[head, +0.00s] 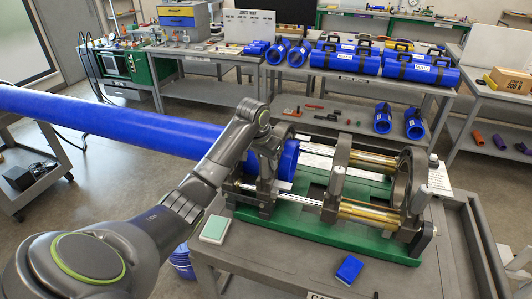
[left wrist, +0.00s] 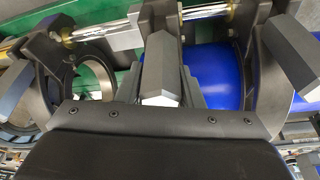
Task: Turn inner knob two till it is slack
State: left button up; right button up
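The pipe fusion machine has a green base (head: 325,232), ring clamps (head: 405,180) and brass-coloured rods (head: 370,215). A long blue pipe (head: 120,128) runs into its left clamp. My left gripper (head: 266,160) is over that left clamp, pointing down. In the left wrist view, a grey faceted knob (left wrist: 160,72) stands between my two widely spread fingers, with a gap on each side. The gripper is open and not shut on it. In the head view, my gripper hides this knob. Other grey knobs (head: 421,199) stand on the right clamps. My right gripper is not in view.
A pale green box (head: 215,230) and a blue block (head: 349,269) lie on the cart top (head: 285,262). A blue bucket (head: 182,264) stands on the floor. Behind, a bench holds blue pipe pieces (head: 345,57). A dark trolley (head: 30,170) is at left.

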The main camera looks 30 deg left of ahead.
pick_arm(q)
jog(key=c, duration=0.5)
jog(key=shift+r+n+p, duration=0.2)
jog(key=shift+n+p, duration=0.1)
jog(key=shift+p, duration=0.55)
jog(key=shift+n+p, duration=0.3)
jog(key=shift+n, duration=0.1)
jog(key=shift+f+n+y, duration=0.25)
jog(key=shift+n+y, duration=0.25)
jog(key=shift+n, duration=0.2)
jog(key=shift+a, duration=0.1)
jog(key=shift+n, duration=0.7)
jog(key=shift+n+y, duration=0.3)
jog(key=shift+n, duration=0.1)
